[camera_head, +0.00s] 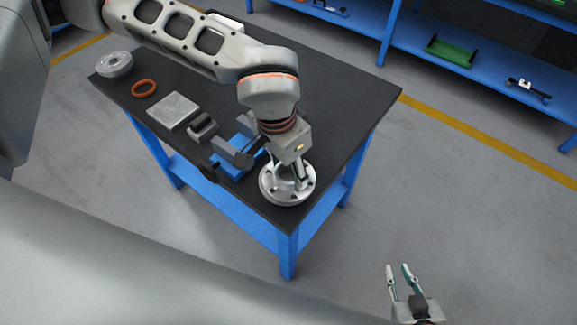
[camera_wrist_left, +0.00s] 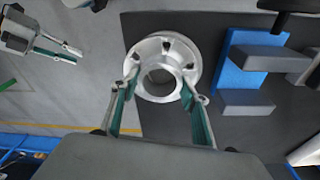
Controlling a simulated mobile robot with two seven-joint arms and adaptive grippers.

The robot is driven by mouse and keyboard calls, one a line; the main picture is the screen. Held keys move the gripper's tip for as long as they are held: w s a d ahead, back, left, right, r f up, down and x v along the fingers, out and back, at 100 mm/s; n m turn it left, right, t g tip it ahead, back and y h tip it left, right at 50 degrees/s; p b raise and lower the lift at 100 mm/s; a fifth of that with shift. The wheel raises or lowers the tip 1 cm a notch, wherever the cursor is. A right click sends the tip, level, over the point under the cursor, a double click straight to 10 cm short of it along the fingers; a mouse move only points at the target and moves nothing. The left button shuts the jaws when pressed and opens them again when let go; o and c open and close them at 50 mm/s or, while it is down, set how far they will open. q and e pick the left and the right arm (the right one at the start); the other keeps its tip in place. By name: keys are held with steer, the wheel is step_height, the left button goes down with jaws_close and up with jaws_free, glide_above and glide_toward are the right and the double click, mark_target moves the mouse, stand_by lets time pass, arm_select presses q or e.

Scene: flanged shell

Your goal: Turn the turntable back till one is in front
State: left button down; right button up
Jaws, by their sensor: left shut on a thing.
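A silver flanged shell (camera_head: 274,194) with holes around its rim sits at the near right corner of the dark table. It also shows in the left wrist view (camera_wrist_left: 185,51), with a round hub and central opening. My left gripper (camera_head: 292,180) reaches down from above, its fingers on either side of the hub and shut on it. In the left wrist view its fingers (camera_wrist_left: 160,85) straddle the hub. My right gripper (camera_head: 399,268) is open and empty, away from the table at the lower right. I cannot make out a separate turntable; any support under the shell is hidden.
A blue fixture with dark grey blocks (camera_head: 235,160) stands just left of the shell. Further left on the table (camera_head: 345,115) are a grey block (camera_head: 203,127), a square plate (camera_head: 171,110), an orange ring (camera_head: 144,88) and another silver round part (camera_head: 114,65). Blue shelves (camera_head: 405,45) stand behind.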

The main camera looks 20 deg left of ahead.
arm_select(q)
steer(key=shift+s+a+f+m, duration=0.1)
steer(key=shift+s+f+m, duration=0.1)
steer(key=shift+m, duration=0.35)
steer(key=shift+s+f+m, duration=0.1)
steer(key=shift+f+m, duration=0.05)
steer(key=shift+m, duration=0.4)
steer(key=c, duration=1)
jaws_free()
steer(key=shift+w, duration=0.1)
steer(key=shift+c, duration=0.2)
steer(key=shift+w, duration=0.15)
steer(key=shift+r, duration=0.3)
steer(key=shift+r, duration=0.3)
step_height(320, 180, up, 11)
steer(key=s+a, duration=0.1)
